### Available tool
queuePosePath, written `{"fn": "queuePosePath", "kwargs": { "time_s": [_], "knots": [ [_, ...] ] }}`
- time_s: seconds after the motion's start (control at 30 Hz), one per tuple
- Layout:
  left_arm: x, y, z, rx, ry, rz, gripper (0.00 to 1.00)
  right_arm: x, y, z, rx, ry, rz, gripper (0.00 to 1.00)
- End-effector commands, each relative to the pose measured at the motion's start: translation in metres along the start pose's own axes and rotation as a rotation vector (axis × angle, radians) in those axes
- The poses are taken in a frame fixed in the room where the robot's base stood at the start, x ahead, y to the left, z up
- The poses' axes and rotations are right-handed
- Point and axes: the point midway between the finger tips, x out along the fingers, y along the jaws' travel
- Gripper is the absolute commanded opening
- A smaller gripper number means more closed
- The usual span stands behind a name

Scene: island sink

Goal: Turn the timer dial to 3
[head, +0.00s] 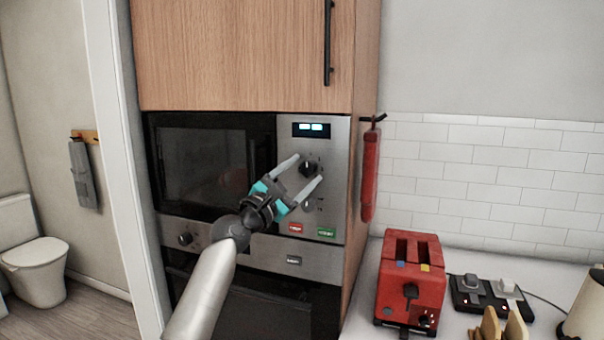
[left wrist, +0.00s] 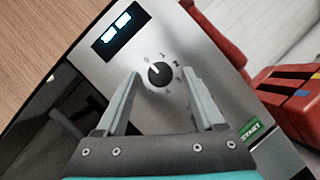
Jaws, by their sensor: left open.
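The timer dial (head: 307,167) is a round black knob on the steel panel of the built-in microwave, below its lit display (head: 311,129). In the left wrist view the dial (left wrist: 159,73) has marks around it; 0 and 1 are readable, and its pale pointer line points up and left, near the 0. My left gripper (head: 307,170) is open, its two grey fingers pointing at the panel on either side of the dial. In the left wrist view the fingers (left wrist: 164,80) appear apart from the knob, with their tips around its lower half. My right gripper is not seen.
A green START button (head: 326,233) and a red button (head: 295,228) sit low on the panel. A second, partly hidden knob (head: 308,205) is below the dial. A red toaster (head: 410,280) stands on the counter at right. A red item (head: 370,175) hangs beside the cabinet.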

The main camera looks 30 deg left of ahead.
Motion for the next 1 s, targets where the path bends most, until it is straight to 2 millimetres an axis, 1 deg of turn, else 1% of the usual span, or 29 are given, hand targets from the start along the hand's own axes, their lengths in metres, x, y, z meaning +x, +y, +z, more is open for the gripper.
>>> {"fn": "queuePosePath", "kwargs": {
  "time_s": [0.3, 0.33, 0.9, 0.93, 1.0],
  "knots": [
    [0.0023, -0.0001, 0.0001, 0.000, 0.000, -0.001, 0.70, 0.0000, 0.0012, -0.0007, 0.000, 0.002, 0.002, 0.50],
    [0.0023, -0.0001, 0.0001, 0.000, 0.000, -0.001, 0.68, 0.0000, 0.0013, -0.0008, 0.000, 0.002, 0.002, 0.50],
    [0.0020, -0.0003, 0.0000, 0.000, 0.000, -0.001, 0.04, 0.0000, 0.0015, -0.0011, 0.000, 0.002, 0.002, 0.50],
    [0.0020, -0.0003, 0.0000, 0.000, 0.000, -0.001, 0.01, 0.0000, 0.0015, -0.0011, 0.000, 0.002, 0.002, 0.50],
    [0.0020, -0.0003, 0.0000, 0.000, 0.000, -0.001, 0.00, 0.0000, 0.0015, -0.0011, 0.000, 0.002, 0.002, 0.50]
  ]
}}
